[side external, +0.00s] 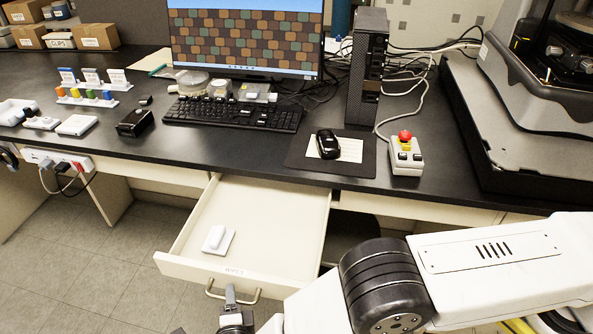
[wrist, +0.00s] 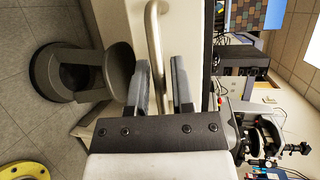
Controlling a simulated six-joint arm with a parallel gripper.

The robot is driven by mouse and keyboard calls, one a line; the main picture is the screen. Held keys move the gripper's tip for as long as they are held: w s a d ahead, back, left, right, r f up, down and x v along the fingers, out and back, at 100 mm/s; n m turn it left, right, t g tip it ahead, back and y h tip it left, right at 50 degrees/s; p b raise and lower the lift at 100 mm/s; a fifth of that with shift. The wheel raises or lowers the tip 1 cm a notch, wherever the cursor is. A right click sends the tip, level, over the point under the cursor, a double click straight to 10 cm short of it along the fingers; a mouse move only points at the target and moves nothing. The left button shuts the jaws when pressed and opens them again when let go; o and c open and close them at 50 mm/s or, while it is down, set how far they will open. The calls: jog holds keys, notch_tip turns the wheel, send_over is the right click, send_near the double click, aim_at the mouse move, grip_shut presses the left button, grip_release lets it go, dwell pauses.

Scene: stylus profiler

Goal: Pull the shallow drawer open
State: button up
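The shallow drawer (side external: 262,215) is cream-coloured and stands well out from under the black worktop, its inside showing. Its metal bar handle (side external: 233,297) is on the front panel. The handle also shows as a long bar in the wrist view (wrist: 154,35). My gripper (side external: 231,292) is at the handle, in front of the drawer. In the wrist view my gripper (wrist: 160,75) has its two dark fingers apart, with the bar running between them. The gap looks wider than the bar; contact is hard to tell.
A small white block on a plate (side external: 217,240) lies inside the drawer. A mouse (side external: 327,144), a keyboard (side external: 233,114) and a control box with a red button (side external: 405,158) sit on the worktop.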

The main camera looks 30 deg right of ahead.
jog(key=shift+o, duration=0.9)
jog(key=shift+w+a+n+y, duration=0.3)
jog(key=shift+a+n+y, duration=0.1)
jog(key=shift+a+y, duration=0.1)
jog(key=a+r+n+g+y, duration=0.4)
jog(key=a+n+g+y, duration=0.4)
jog(key=a+n+y, duration=0.85)
jog(key=s+d+r+n+g+h, duration=0.1)
jog(key=d+r+n+g+h, duration=0.2)
jog(key=d+n+h, duration=0.45)
jog(key=s+d+r+n+g+h, duration=0.2)
jog(key=d+r+n+h, duration=0.1)
jog(key=d+n+h, duration=0.45)
jog(key=shift+y, duration=0.95)
jog(key=shift+w+d+f, duration=0.25)
jog(key=shift+d+f, duration=0.2)
jog(key=shift+f, duration=0.85)
jog(key=shift+w+d+f, duration=0.3)
jog(key=shift+d+f, duration=0.15)
jog(key=shift+f, duration=0.85)
jog(key=shift+w+d+f, duration=0.25)
jog(key=shift+d+f, duration=0.2)
jog(key=shift+f, duration=0.85)
